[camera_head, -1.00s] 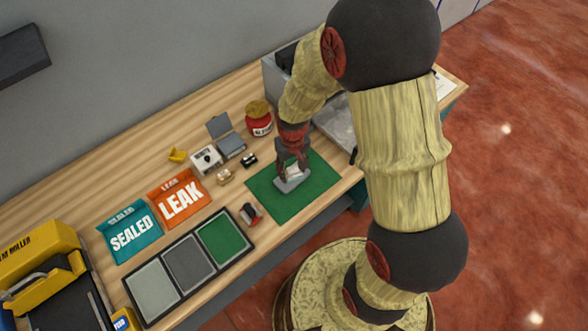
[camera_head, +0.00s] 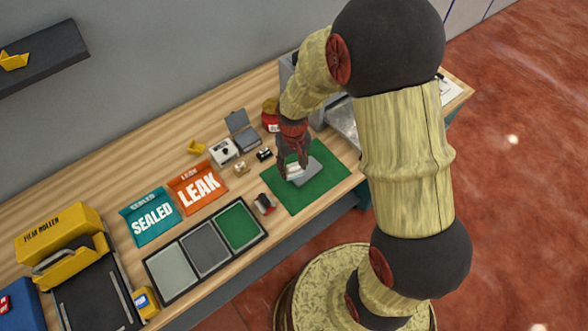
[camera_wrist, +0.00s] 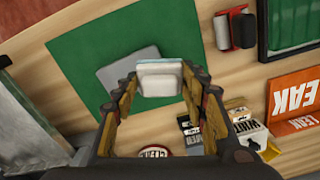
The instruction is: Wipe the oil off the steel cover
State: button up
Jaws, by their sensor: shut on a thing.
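The steel cover (camera_head: 309,173) is a flat grey plate lying on a green mat (camera_head: 327,180); it also shows in the wrist view (camera_wrist: 118,67). My gripper (camera_head: 293,172) is over the cover's left end in the head view. It is shut on a small white wiping pad (camera_wrist: 160,78) with a pale blue edge. In the wrist view the pad sits between the fingertips and overlaps the cover's edge. I cannot tell whether the pad touches the cover. No oil can be made out on the visible part of the cover.
A red-and-black tool (camera_head: 264,203) lies left of the mat. A framed three-panel tray (camera_head: 205,251), an orange LEAK bin (camera_head: 197,186) and a teal SEALED bin (camera_head: 151,217) are farther left. Small boxes and a red jar (camera_head: 270,115) stand behind. The mat's front is clear.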

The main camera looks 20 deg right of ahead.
jog(key=shift+d+r+p, duration=0.1)
jog(key=shift+r+p, duration=1.15)
jog(key=shift+r, duration=0.75)
